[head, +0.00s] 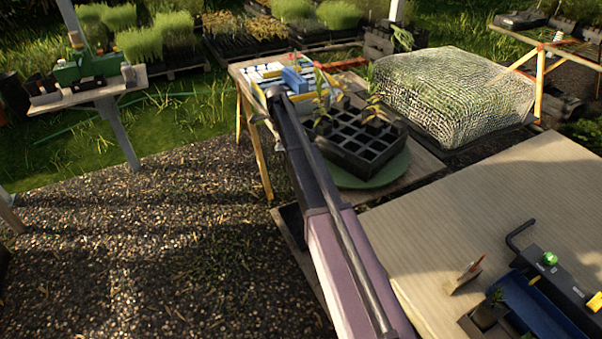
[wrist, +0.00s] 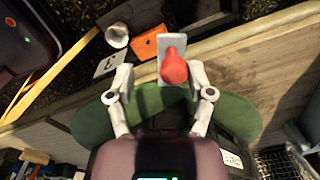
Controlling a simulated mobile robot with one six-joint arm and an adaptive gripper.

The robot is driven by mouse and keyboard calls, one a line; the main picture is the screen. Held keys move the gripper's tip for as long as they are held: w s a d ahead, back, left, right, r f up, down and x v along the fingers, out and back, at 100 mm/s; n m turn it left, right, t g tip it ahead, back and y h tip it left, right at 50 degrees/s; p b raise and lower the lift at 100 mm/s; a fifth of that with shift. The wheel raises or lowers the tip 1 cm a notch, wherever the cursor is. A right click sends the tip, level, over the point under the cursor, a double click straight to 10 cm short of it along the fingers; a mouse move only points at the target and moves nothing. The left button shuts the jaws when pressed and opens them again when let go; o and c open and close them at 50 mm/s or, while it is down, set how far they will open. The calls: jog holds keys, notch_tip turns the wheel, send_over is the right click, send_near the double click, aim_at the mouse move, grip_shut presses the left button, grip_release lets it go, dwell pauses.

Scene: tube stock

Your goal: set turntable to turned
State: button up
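The turntable is a round green disc (head: 396,172) on a wooden bench in the head view. A black cell tray (head: 368,150) sits on it, with a few seedlings (head: 373,105) at its back. My arm crosses in front of the disc's left side. In the wrist view the green disc (wrist: 90,122) shows behind and beside my gripper (wrist: 160,76). The gripper's two grey fingers are spread, with nothing clamped. Contact cannot be told.
A yellow-sided box of white items with a blue block (head: 295,80) stands beside the tray. A mesh-covered block (head: 455,88) is at the right. An orange piece (wrist: 148,46) and a white cup (wrist: 117,35) lie near the knob. Gravel (head: 130,240) is open at left.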

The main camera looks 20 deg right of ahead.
jog(key=s+d+n, duration=0.3)
jog(key=s+n, duration=0.5)
jog(key=s, duration=1.2)
jog(key=shift+d+r, duration=0.1)
jog(key=shift+r, duration=0.05)
notch_tip(320, 180, up, 16)
jog(key=p, duration=1.6)
jog(key=shift+f, duration=0.2)
dwell(0.9)
dwell(0.4)
